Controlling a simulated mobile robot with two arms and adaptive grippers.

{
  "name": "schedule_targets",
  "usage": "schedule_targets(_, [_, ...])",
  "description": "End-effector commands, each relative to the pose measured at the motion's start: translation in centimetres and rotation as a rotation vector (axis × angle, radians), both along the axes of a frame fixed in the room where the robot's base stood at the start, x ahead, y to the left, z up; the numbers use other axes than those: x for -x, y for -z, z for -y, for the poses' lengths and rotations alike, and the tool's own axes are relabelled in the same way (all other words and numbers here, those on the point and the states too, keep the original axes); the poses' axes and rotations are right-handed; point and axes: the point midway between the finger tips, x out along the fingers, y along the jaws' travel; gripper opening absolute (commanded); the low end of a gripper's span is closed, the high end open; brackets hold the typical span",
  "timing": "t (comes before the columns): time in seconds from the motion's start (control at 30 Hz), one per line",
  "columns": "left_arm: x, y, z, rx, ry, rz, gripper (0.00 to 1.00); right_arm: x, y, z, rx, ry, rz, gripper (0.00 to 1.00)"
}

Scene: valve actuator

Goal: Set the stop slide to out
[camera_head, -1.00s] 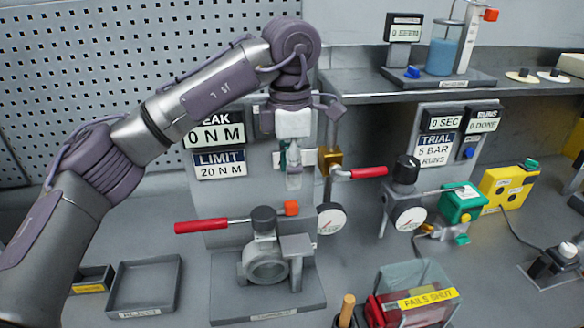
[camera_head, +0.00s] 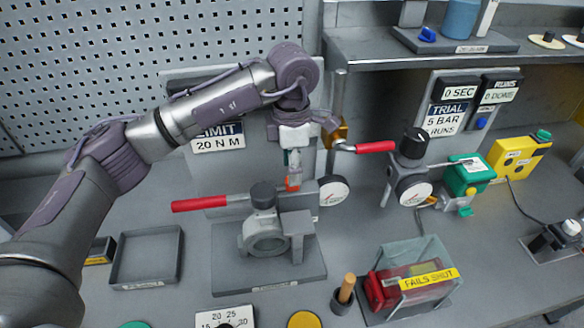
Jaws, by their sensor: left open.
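A grey valve body (camera_head: 266,238) with a dark round cap and a long red-handled lever (camera_head: 200,203) stands on a grey base plate (camera_head: 235,270). A small orange block (camera_head: 292,184) shows just right of the cap; it may be the stop slide, but no label shows on it. My left gripper (camera_head: 293,174) points down at this block, with its fingertips overlapping it in the picture. It is open; I cannot tell whether the fingers touch the block. The gripper partly hides the block. My right gripper is not in view.
A gauge (camera_head: 334,190) and another red lever (camera_head: 375,146) stand close to the right of the gripper. An empty tray (camera_head: 147,256) lies at the left. A clear "FAILS SHUT" box (camera_head: 415,285) stands at front right. A shelf (camera_head: 400,55) overhangs the back.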

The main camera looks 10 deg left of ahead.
Motion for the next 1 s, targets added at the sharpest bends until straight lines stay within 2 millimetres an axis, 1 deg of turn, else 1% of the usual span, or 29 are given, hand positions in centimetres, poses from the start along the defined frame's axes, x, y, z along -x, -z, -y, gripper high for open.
schedule_targets(0.03, [0.1, 0.6, 0.0, 0.000, 0.001, -0.002, 0.50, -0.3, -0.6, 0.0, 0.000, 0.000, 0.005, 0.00])
schedule_targets(0.13, [0.0, 1.9, 0.0, -0.001, 0.001, -0.001, 0.50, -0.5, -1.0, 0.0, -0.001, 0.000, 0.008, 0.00])
schedule_targets(0.23, [0.0, 2.6, 0.0, -0.001, 0.001, -0.001, 0.50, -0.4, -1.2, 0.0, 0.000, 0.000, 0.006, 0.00])
schedule_targets(0.37, [0.0, 3.1, 0.0, 0.001, 0.000, 0.001, 0.50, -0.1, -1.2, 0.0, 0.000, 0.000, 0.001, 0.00])
schedule_targets(0.57, [0.0, 3.1, 0.0, 0.001, 0.000, 0.001, 0.50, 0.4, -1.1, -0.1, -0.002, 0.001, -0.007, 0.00])
schedule_targets(0.67, [0.0, 3.1, 0.0, 0.001, 0.000, 0.001, 0.35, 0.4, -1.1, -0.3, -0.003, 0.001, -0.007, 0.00])
schedule_targets(0.8, [0.0, 3.1, 0.0, 0.001, 0.000, 0.001, 0.12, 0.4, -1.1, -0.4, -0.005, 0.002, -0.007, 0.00])
schedule_targets(0.87, [0.0, 3.1, 0.0, 0.001, 0.000, 0.001, 0.02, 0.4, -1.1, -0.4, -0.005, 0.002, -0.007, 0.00])
schedule_targets(0.9, [0.0, 3.1, 0.0, 0.001, 0.000, 0.001, 0.00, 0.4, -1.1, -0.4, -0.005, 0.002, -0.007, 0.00])
schedule_targets(1.0, [0.0, 3.0, 0.0, 0.001, 0.000, 0.001, 0.00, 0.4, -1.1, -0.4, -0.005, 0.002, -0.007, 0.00])
